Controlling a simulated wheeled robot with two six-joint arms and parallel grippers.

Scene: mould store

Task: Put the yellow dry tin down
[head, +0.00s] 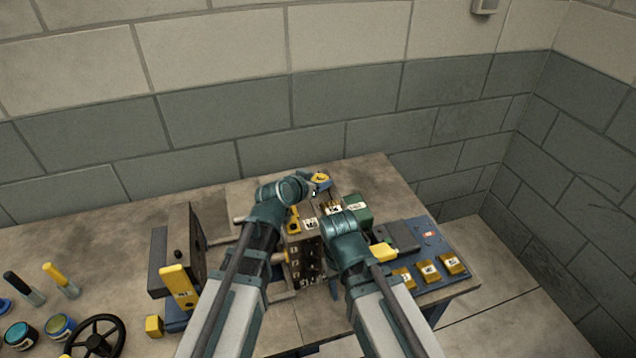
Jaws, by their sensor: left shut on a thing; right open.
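The yellow dry tin (321,177) shows as a small yellow top with a blue side, high in the head view near the back of the table. My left gripper (314,186) is shut on it. The arm hides part of the grip, and I cannot tell whether the tin touches the table. My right gripper (338,218) is lower and to the right, over the middle of the table. It is open, its fingers mostly hidden by its own wrist.
Around the grippers are a labelled block with holes (306,262), a green box (357,209) and a blue tray (440,243) with several brass blocks. At left stand a grey vice-like fixture (180,250), open tins (60,327) and a black handwheel (96,340). The back-left tabletop (110,240) is clear.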

